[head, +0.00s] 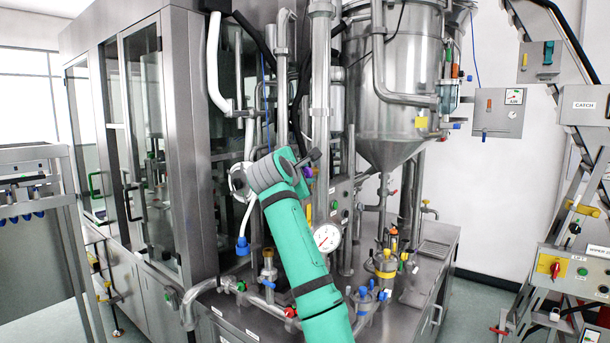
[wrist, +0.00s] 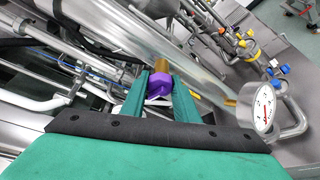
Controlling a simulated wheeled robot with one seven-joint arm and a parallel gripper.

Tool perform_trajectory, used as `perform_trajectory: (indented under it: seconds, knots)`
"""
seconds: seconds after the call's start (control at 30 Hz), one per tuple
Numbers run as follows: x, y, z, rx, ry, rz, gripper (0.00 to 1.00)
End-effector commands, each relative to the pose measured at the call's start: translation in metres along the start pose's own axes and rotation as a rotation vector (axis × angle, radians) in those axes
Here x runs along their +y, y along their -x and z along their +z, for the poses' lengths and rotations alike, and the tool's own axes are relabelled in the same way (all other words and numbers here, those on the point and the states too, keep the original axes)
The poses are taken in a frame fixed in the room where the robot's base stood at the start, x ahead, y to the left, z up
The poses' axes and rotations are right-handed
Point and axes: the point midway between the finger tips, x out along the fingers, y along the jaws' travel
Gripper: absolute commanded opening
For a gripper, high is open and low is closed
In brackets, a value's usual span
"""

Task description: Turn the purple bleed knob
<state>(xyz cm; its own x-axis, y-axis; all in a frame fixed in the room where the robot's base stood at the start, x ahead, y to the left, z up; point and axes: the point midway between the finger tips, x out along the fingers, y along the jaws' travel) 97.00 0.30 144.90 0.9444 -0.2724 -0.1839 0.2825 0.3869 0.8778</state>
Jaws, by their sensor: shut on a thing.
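The purple bleed knob (wrist: 159,83) is a faceted purple piece on a short brass stem (wrist: 161,66), in the middle of the wrist view. My gripper (wrist: 160,88) has its two green fingers on either side of the knob, shut on it. In the head view a small part of the purple knob (head: 307,171) shows beside the end of my gripper (head: 312,160). The rest of the knob is hidden there by my arm. The stem meets a steel pipe (wrist: 130,40).
A round pressure gauge (head: 327,238) is just below my gripper, and it also shows right of the fingers in the wrist view (wrist: 263,108). Vertical steel pipes (head: 320,100) stand close behind. A steel hopper (head: 395,90) hangs to the right. Valves (head: 386,262) with coloured handles crowd the bench.

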Motion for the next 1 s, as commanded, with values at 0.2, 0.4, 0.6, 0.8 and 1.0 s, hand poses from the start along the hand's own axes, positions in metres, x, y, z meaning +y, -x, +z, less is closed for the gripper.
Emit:
perform_trajectory:
  seconds: [0.2,0.4,0.6,0.8,1.0]
  knots:
    - [-0.0014,-0.0016,0.0021,-0.002,0.135,-0.057,0.05]
    - [-0.001,-0.0012,0.0009,-0.002,0.214,-0.088,0.05]
    - [-0.0005,-0.0005,-0.002,0.001,0.25,-0.103,0.05]
    - [-0.0001,-0.0002,-0.0027,0.002,0.258,-0.106,0.05]
    - [-0.0009,-0.0004,-0.0013,0.001,0.257,-0.107,0.05]
